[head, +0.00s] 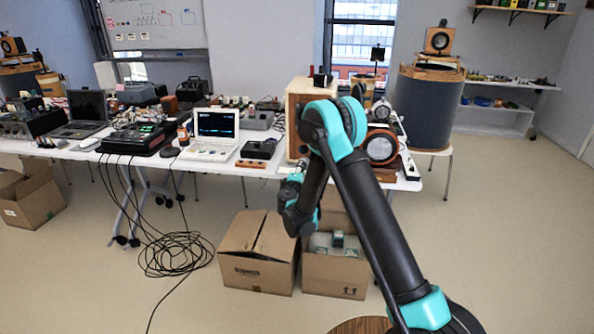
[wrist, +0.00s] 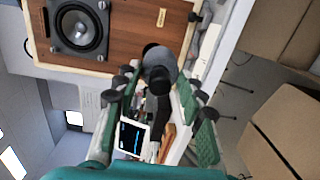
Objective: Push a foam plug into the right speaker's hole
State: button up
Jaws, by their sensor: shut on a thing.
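A wooden speaker cabinet (head: 298,92) stands on the table, mostly side-on and partly behind my arm. In the wrist view its brown front (wrist: 130,50) shows sideways, with a grey-framed woofer (wrist: 80,28) and a dark round hole (wrist: 149,48). My gripper (wrist: 160,85) is shut on a dark grey foam plug (wrist: 160,62), between green-padded fingers. The plug's far end overlaps the hole's edge in the picture; I cannot tell whether it touches or enters it. In the head view my gripper (head: 296,180) is low before the cabinet, its fingertips small and the plug not distinguishable.
The table (head: 230,163) holds a white laptop (head: 213,135), a black device (head: 259,149) and a smaller orange-ringed speaker (head: 381,147). Loose black cables (head: 175,253) lie on the floor. Floor at right is clear.

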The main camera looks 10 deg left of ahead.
jog(key=w+a, duration=0.1)
jog(key=w, duration=0.7)
jog(key=shift+w+a+r+y, duration=0.15)
jog(key=shift+w+a+y, duration=0.15)
jog(key=shift+w, duration=0.1)
dwell(0.5)
jog(key=shift+w+d, duration=0.15)
jog(key=shift+w, duration=2.5)
dwell(2.3)
jog(key=o, duration=1.4)
jog(key=shift+c, duration=0.2)
jog(key=shift+s, duration=0.1)
